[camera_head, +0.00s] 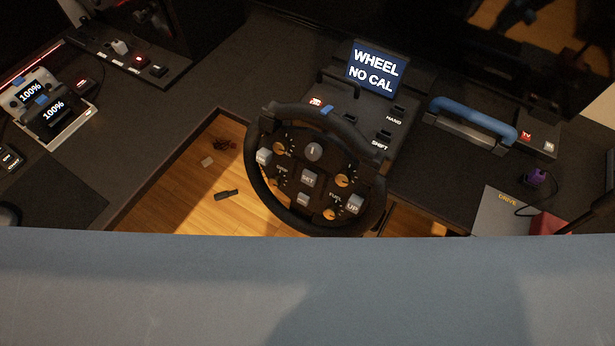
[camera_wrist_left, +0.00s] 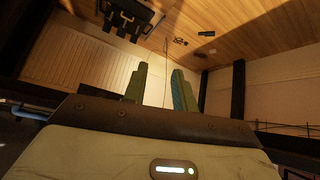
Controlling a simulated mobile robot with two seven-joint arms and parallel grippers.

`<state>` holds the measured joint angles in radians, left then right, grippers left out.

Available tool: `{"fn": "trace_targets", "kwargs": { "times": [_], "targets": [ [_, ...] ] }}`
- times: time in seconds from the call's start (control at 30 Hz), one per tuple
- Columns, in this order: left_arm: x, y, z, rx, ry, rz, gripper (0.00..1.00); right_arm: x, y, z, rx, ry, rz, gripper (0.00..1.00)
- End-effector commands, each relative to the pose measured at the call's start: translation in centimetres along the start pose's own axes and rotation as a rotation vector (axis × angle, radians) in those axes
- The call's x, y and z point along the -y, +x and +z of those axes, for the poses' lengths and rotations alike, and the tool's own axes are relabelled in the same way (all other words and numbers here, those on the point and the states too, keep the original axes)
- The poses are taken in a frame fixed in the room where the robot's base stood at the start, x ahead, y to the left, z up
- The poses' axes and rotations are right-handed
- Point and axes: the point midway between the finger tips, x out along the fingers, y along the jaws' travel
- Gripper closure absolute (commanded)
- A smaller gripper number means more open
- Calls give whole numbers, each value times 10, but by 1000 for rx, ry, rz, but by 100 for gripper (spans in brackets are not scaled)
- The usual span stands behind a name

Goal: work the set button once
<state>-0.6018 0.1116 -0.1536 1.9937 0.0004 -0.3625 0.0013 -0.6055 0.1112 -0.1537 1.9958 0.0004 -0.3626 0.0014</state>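The set button (camera_head: 309,178), a grey square key lettered SET, sits near the middle of the black racing wheel (camera_head: 262,198). Several orange-marked knobs and other grey buttons surround it on the wheel face. Behind the wheel, a display (camera_head: 376,70) reads "WHEEL NO CAL". Neither gripper shows in the head view. In the left wrist view my left gripper (camera_wrist_left: 160,88) has its two green fingers apart with nothing between them, and the set button is not visible there. My right gripper is not in view.
A blue-handled bar (camera_head: 472,117) stands on the dark desk right of the wheel. A grey DRIVE box (camera_head: 500,208) lies at the right. Devices showing 100% (camera_head: 52,110) stand at the left. A broad blue-grey surface hides the bottom of the head view.

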Motion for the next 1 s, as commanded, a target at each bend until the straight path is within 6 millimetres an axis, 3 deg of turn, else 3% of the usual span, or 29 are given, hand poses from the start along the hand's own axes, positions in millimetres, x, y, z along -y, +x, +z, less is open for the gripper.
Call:
{"fn": "trace_targets", "kwargs": {
  "times": [0.03, 0.2, 1.0],
  "targets": [
    [0, 0, 0, 0, 0, 0, 79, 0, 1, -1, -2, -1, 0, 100],
    [0, 0, 1, 1, 0, 0, 100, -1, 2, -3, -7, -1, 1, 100],
    [0, -1, 0, 1, -1, 0, 100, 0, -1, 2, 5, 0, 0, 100]
  ]
}}
